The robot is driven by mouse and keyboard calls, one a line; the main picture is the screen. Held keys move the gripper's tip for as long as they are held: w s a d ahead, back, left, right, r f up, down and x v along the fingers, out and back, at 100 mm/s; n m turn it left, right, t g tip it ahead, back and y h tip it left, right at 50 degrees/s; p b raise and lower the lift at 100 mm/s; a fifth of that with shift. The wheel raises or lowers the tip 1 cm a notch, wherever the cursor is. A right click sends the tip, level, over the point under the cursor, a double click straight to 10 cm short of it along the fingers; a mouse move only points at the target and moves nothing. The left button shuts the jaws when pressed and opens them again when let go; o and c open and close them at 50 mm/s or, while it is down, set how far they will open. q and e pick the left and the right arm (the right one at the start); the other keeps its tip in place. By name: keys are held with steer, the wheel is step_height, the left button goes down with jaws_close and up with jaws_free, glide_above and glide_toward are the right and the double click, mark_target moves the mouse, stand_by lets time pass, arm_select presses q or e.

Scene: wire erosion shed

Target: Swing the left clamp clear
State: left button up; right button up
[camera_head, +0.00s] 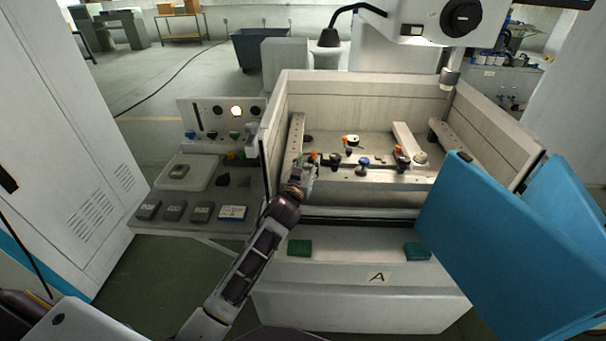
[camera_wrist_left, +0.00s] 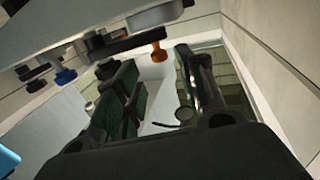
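The left clamp (camera_wrist_left: 112,48) is a dark bar with an orange knob (camera_wrist_left: 158,55) at its end. In the head view its orange knob (camera_head: 313,155) shows at the left of the machine tank, just beyond my left gripper (camera_head: 303,172). In the left wrist view my left gripper (camera_wrist_left: 155,75) has its two dark fingers apart, with the orange knob a little past the tips, near the gap. I cannot tell whether they touch it. Part of the clamp is hidden behind my gripper in the head view. My right gripper is not in view.
A second clamp with an orange knob (camera_head: 400,149) stands further right on the rail. A blue knob (camera_head: 364,161) lies between. The tank wall (camera_head: 272,145) is close to my left arm. A blue door panel (camera_head: 500,255) stands at the right.

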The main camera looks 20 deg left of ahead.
arm_select(q)
steer(key=shift+s, duration=2.6)
